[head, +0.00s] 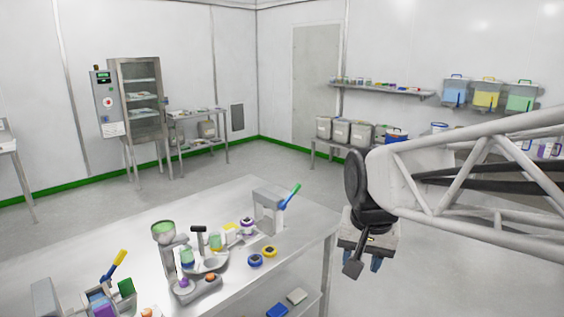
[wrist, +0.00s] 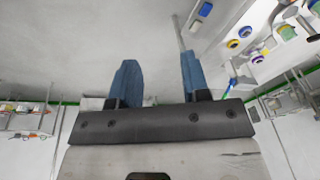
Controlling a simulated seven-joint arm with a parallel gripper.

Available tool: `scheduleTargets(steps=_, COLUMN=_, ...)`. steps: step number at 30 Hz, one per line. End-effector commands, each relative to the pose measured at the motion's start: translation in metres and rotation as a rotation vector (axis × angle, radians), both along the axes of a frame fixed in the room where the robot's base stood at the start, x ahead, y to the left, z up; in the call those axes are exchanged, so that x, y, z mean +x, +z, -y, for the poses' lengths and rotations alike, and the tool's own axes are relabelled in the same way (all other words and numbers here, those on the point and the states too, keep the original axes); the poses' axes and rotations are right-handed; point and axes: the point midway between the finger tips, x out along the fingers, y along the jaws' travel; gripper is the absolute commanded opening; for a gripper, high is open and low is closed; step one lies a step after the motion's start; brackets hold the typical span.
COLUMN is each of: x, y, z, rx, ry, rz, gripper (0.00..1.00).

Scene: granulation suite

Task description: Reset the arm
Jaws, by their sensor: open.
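My gripper (head: 362,262) hangs at the end of my arm, in the air just right of the steel table's right end in the head view. In the wrist view its two blue fingers (wrist: 158,78) stand wide apart with nothing between them. Only the grey floor shows beyond the gap. In the head view the fingers are partly hidden behind the gripper body.
The steel table (head: 240,208) carries a grey device with a round plate (head: 207,262), a green-topped vessel (head: 163,229), blue and yellow ringed pieces and brushes. Its lower shelf holds a blue item (head: 277,311). A shelf bench (head: 312,144) with bins stands behind. Floor around the gripper is clear.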

Motion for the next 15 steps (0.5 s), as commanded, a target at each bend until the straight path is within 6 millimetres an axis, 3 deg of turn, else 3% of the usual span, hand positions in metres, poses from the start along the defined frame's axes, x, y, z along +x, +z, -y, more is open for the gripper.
scheduleTargets(steps=9, x=-0.079, y=-0.028, z=0.028, rx=-0.047, ry=0.167, rz=0.027, gripper=0.43)
scheduleTargets(steps=15, x=-0.111, y=-0.044, z=0.036, rx=-0.069, ry=0.244, rz=0.038, gripper=0.43)
